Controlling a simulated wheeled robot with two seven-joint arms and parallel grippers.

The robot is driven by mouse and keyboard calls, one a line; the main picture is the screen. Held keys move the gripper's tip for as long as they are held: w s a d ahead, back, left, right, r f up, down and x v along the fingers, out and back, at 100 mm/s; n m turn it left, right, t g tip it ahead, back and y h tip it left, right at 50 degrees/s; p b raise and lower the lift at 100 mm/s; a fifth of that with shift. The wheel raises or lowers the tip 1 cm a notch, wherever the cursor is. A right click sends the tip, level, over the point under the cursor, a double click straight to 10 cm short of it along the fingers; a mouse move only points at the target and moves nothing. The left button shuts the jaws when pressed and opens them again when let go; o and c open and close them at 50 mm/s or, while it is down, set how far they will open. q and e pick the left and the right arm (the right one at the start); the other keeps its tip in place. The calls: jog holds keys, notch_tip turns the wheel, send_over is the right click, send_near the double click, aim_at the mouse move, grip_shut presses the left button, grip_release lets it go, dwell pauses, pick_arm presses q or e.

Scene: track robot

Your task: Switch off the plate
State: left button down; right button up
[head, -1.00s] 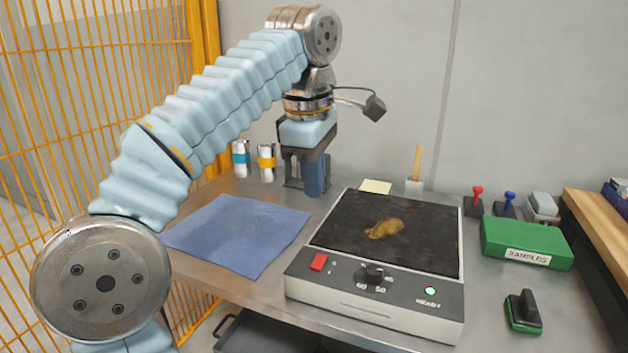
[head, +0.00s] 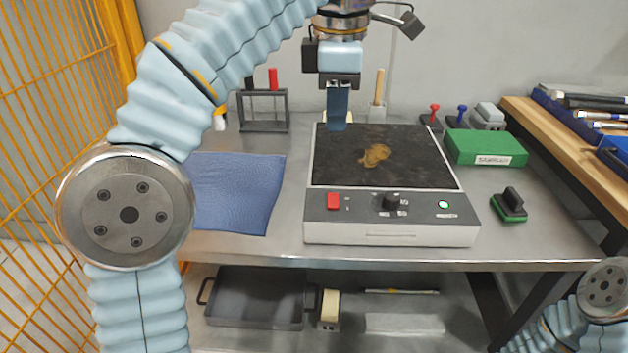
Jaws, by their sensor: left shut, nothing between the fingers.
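The plate is a hot plate with a black top (head: 333,170) and a light grey body (head: 340,234) on the metal bench. A brown stain lies on its top. Its front panel has a red rocker switch (head: 333,201) at the left, a black knob (head: 391,202) in the middle and a lit pale-green lamp (head: 443,204) at the right. My left gripper (head: 337,126) points down, shut and empty, over the back left edge of the plate, behind the switch. I cannot tell its exact height. Part of my right arm shows at the lower right; its gripper is out of view.
A blue cloth (head: 237,195) lies left of the plate. A rack (head: 263,112) stands behind the cloth. At the right are a green box (head: 485,147), a black and green stamp (head: 509,206) and a wooden shelf (head: 560,135). A grey tray (head: 254,298) sits below. Yellow fencing stands left.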

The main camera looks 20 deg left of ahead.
aim_at(333, 196)
pick_arm(q)
jog(key=f+b, duration=0.1)
jog(key=f, duration=0.3)
jog(key=w+f+b, duration=0.1)
jog(key=f, duration=0.4)
jog(key=f+b, duration=0.1)
jog(key=f, duration=0.3)
jog(key=shift+w+a+f+b, duration=0.2)
jog(key=shift+w+a+b, duration=0.05)
jog(key=shift+w+b, duration=0.1)
jog(key=shift+f, duration=0.25)
